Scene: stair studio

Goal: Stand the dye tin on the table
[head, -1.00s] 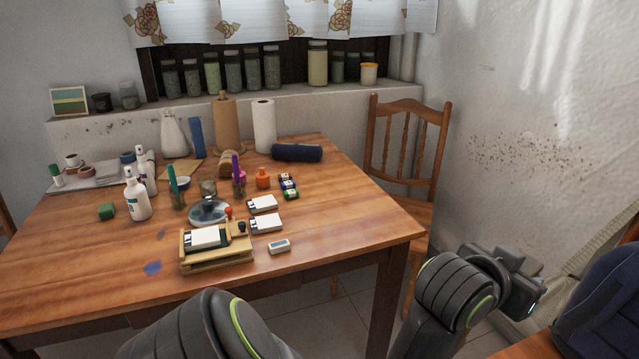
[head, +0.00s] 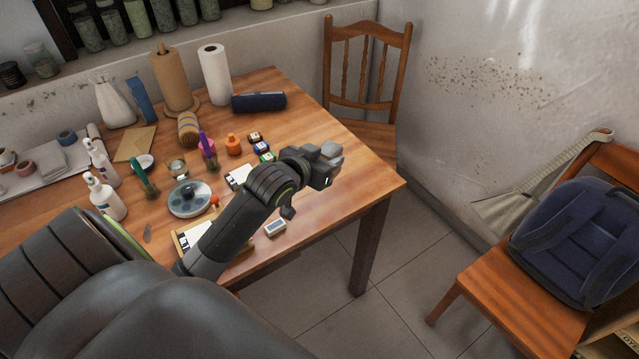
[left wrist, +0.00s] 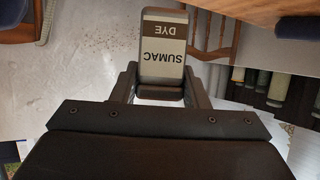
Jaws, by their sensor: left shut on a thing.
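The dye tin (left wrist: 163,45) is a small grey block with a brown and cream label reading "SUMAC DYE". In the left wrist view it sits between the two fingers of my left gripper (left wrist: 160,88), which is shut on it. Its lettering is upside down in that view, and so is the room. In the head view my left gripper (head: 326,162) is above the right part of the wooden table (head: 345,205). The tin is hard to make out there. The gap down to the tabletop cannot be judged exactly. My right gripper is not in view.
Bare table lies right of the dark blue roll (head: 259,102). A wooden chair (head: 366,75) stands behind; another holds a blue backpack (head: 580,240).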

